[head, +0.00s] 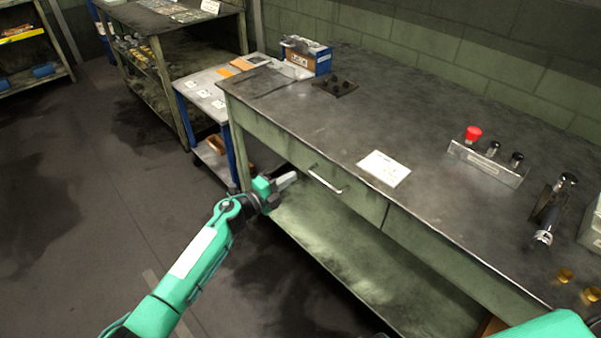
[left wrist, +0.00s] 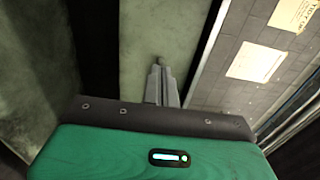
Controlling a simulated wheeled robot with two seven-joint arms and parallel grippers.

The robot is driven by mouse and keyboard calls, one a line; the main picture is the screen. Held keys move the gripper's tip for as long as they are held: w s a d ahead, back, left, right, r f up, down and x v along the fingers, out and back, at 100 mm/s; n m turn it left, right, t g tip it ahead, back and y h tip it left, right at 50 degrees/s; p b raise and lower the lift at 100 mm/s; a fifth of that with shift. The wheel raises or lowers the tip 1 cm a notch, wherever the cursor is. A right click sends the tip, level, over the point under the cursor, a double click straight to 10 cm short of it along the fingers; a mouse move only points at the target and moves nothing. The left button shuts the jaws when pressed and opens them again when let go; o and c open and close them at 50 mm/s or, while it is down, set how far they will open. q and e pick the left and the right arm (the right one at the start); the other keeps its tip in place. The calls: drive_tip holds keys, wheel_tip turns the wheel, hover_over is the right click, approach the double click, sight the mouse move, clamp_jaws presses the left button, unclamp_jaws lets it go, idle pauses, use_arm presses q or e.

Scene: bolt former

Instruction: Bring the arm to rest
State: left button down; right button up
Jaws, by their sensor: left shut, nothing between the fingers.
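My left arm comes in from the lower left in the head view, green with a grey gripper. The left gripper (head: 287,180) is in front of the workbench's left end, below the tabletop edge and left of the drawer handle (head: 325,179). Its fingers are together with nothing between them, and the left wrist view shows the closed fingers (left wrist: 161,84) too. A green part of my body shows at the bottom right of the head view. The right gripper is not in view.
The floor at left is clear.

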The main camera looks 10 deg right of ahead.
use_arm(q)
drive_tip(key=v, duration=0.7)
drive_tip(key=shift+w+a+f, duration=0.2)
drive_tip(key=shift+f, duration=0.2)
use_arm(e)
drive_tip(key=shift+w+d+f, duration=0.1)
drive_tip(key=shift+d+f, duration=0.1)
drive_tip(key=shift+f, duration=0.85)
